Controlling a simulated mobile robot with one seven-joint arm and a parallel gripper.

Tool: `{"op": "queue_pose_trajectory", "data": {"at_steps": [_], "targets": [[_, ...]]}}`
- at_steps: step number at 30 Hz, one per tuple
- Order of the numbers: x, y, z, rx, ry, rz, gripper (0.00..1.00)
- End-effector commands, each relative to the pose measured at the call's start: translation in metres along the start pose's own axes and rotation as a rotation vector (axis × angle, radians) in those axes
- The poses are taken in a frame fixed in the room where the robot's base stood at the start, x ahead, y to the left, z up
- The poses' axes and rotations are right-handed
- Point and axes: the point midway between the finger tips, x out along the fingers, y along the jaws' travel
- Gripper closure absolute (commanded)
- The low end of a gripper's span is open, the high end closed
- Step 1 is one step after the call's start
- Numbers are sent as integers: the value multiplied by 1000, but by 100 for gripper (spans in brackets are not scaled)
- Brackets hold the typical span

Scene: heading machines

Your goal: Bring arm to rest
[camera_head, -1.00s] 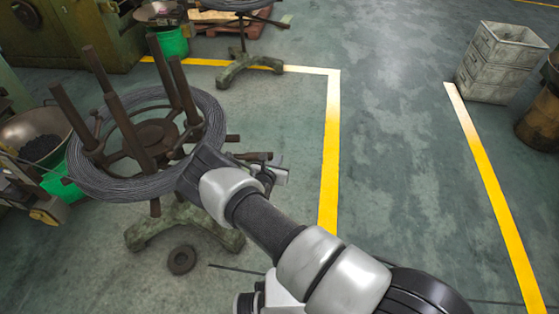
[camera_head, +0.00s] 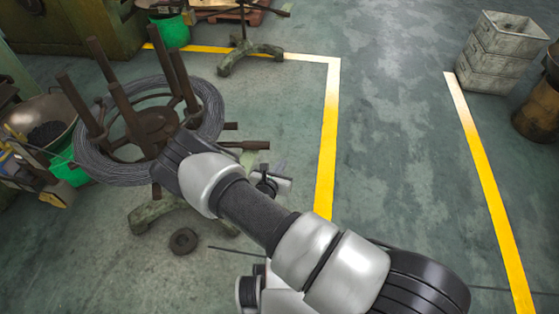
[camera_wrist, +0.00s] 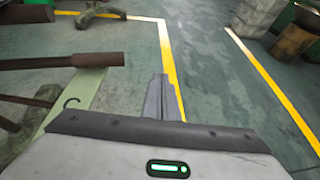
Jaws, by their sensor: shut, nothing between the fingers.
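My arm reaches up and left across the head view, bent, with its elbow over the right edge of the wire coil. My gripper (camera_head: 272,184) shows small beyond the arm, partly hidden by it. In the wrist view my gripper (camera_wrist: 164,98) has its fingers together, with nothing held. It points over open floor, just left of a yellow line.
A wire coil (camera_head: 90,160) sits on a rusty reel stand with upright posts, close to my arm. Brown spokes (camera_wrist: 60,61) jut in from the left in the wrist view. Stacked grey crates (camera_head: 497,52) stand far right. Floor between the yellow lines (camera_head: 400,150) is clear.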

Motion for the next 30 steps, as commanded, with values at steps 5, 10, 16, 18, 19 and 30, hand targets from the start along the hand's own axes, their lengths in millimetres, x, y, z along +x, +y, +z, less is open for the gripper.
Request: {"op": "queue_pose_trajectory", "data": {"at_steps": [5,10,16,18,19,30], "targets": [[0,0,0,0,0,0,100],[0,0,0,0,0,-1,100],[0,-1,5,15,-3,-9,100],[-1,-3,21,61,-14,-37,100],[-1,-6,32,95,-21,-58,100],[-60,-109,221,843,-110,-519,100]]}}
